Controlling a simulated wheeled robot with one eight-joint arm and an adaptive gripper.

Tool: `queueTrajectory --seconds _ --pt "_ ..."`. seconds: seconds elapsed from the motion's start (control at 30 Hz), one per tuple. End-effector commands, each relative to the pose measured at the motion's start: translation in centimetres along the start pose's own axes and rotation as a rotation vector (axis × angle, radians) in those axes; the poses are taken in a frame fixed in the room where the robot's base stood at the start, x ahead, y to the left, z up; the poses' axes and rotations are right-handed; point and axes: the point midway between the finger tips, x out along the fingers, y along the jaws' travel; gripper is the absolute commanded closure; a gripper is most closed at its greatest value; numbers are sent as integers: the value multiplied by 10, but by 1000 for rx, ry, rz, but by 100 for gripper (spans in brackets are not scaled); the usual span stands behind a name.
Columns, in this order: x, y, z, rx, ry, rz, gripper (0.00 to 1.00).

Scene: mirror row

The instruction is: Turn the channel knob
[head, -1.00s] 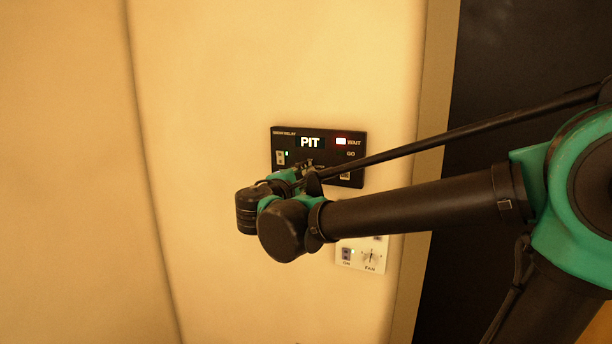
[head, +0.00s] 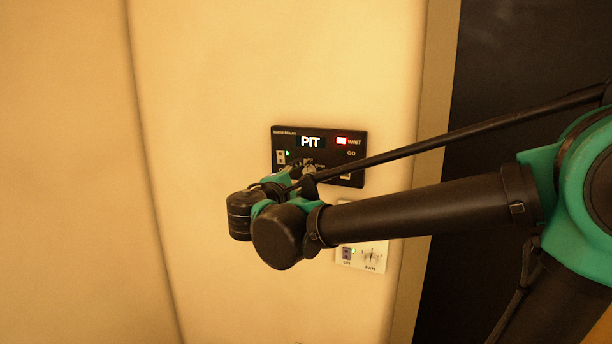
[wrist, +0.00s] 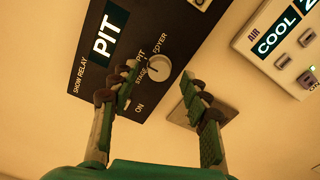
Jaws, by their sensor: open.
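The channel knob (wrist: 159,68) is a round pale knob on the black show relay panel (wrist: 146,24), with PIT, STAGE and FOYER labels around it. The panel's display (wrist: 107,36) reads PIT. My gripper (wrist: 158,75) is open, with one finger on each side of the knob in the wrist view. I see no finger touching it, and the gap in depth is hard to tell. In the head view the panel (head: 286,139) is on the wall with a red light by WAIT; my wrist covers part of its lower edge.
A white panel with a FAN dial (head: 370,256) is just below the relay panel in the head view. Another white panel reading AIR and COOL (wrist: 275,40) is at the upper right of the wrist view. The wall (head: 215,80) left of the panels is clear.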

Motion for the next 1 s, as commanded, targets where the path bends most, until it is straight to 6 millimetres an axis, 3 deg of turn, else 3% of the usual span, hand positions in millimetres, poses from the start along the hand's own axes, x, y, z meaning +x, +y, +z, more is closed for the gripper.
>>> queueTrajectory --seconds 0.3,0.5,1.0 --pt "-59 0 -1 0 5 2 53" --pt "-84 0 -1 0 3 1 53" --pt "-95 0 0 0 0 0 53"
